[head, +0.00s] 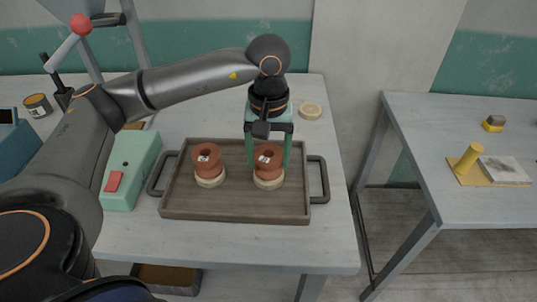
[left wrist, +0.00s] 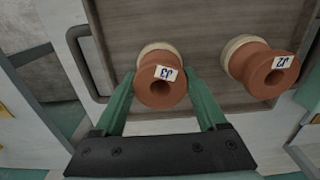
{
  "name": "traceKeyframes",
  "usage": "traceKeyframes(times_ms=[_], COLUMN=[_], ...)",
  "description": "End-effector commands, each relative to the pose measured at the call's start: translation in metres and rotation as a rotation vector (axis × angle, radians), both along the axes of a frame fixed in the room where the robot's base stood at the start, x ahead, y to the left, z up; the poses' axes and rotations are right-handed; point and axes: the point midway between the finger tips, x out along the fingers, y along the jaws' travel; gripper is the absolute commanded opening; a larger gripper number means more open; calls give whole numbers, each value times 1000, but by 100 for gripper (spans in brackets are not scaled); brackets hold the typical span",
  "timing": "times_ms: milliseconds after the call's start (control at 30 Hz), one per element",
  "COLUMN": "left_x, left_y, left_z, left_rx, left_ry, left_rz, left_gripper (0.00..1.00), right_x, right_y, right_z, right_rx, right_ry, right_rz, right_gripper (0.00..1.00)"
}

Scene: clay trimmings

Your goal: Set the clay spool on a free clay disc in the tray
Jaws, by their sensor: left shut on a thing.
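The brown clay spool (head: 268,158) with a white label is upright between the green fingers of my left gripper (head: 269,164), which is shut on it. A pale clay disc (head: 268,183) lies directly under this spool in the right part of the wooden tray (head: 238,207); the spool appears to rest on it. In the left wrist view the held spool (left wrist: 160,92) covers most of its disc (left wrist: 157,48). A second labelled spool (head: 207,162) stands on another pale disc (head: 209,182) in the tray's left part. My right gripper is not in view.
The tray has dark handles (head: 319,180) at both ends. A green box with a red switch (head: 131,172) stands left of it. A round pale thing (head: 310,110) lies behind the tray. A second table (head: 480,205) at right holds a yellow object (head: 468,159).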

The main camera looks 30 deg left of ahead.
Motion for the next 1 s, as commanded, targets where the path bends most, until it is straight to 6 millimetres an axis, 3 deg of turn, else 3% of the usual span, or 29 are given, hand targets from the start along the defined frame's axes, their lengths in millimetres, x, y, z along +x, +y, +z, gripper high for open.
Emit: traceKeyframes(times_ms=[367, 400, 600, 867, 1000], left_x=[0, 0, 0, 0, 1], left_y=[0, 0, 0, 0, 0], left_z=[-6, -4, -4, -2, 9], left_rx=[0, -1, 0, -1, -3], left_ry=[-4, -3, -2, -3, -5], left_rz=[0, 0, 0, 0, 0], left_gripper=[1, 79, 100, 100, 100], right_x=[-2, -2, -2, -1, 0], right_y=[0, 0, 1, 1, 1], right_z=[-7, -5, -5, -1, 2], right_rx=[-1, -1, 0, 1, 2], right_ry=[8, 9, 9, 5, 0], right_rz=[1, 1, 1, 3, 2], right_gripper=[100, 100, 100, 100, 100])
